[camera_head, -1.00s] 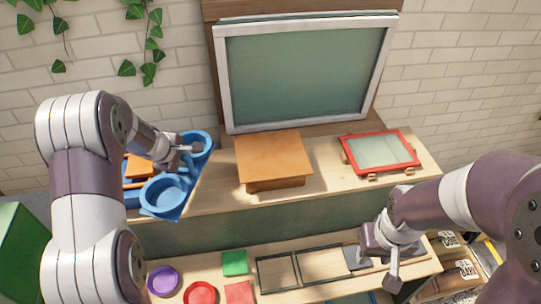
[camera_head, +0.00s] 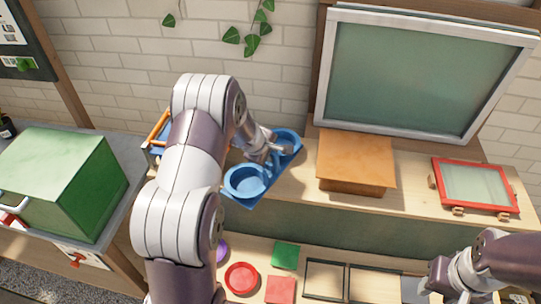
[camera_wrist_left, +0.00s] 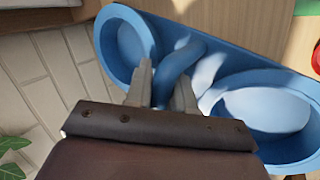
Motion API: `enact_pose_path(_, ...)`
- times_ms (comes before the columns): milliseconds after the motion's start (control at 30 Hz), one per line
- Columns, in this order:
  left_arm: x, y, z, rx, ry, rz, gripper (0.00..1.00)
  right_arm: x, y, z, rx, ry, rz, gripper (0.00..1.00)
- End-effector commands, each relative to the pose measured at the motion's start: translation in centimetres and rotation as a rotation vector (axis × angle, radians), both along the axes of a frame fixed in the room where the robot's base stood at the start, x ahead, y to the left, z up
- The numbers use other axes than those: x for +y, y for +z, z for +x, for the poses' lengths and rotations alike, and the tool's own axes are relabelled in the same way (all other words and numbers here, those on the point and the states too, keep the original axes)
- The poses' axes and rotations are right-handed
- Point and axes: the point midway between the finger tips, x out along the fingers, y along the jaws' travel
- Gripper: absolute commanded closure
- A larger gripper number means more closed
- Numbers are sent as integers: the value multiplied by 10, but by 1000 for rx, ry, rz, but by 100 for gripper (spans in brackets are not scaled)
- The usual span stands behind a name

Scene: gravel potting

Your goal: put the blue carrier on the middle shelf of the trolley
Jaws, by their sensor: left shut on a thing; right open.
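The blue carrier (camera_head: 246,192) has two round cups on a flat base with a handle between them. In the head view it is at the left end of the bench's upper level, just right of my left arm. My left gripper (camera_head: 267,152) is shut on its handle. In the left wrist view the fingers (camera_wrist_left: 164,76) clasp the handle of the carrier (camera_wrist_left: 225,62). A blue-grey frame with an orange bar (camera_head: 160,127), perhaps the trolley, stands left of the bench. My arm hides much of it; its shelves cannot be made out. My right gripper (camera_head: 447,288) is open at the bottom right.
An orange-brown box (camera_head: 356,160) and a red-framed panel (camera_head: 475,186) lie on the upper bench level. A red dish (camera_head: 241,278), a green square (camera_head: 286,255) and dark frames are below. A large green box (camera_head: 62,180) stands on a table at the left.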

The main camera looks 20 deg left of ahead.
Motion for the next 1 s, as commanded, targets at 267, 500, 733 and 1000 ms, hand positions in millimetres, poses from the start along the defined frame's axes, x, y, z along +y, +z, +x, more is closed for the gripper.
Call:
enact_pose_path(267, 0, -3, 0, 0, -1, 1, 100, 0, -4, 0, 0, 0, 0, 57)
enact_pose_path(500, 0, -1, 0, 0, -1, 1, 51, 0, -2, 0, 0, 0, 0, 57)
enact_pose_path(733, 1, 8, -3, -1, -1, 0, 51, 0, 3, 0, -1, 0, 0, 57)
enact_pose_path(1000, 6, 68, -42, -2, 0, 1, 51, 0, 12, 0, 0, 0, 0, 57)
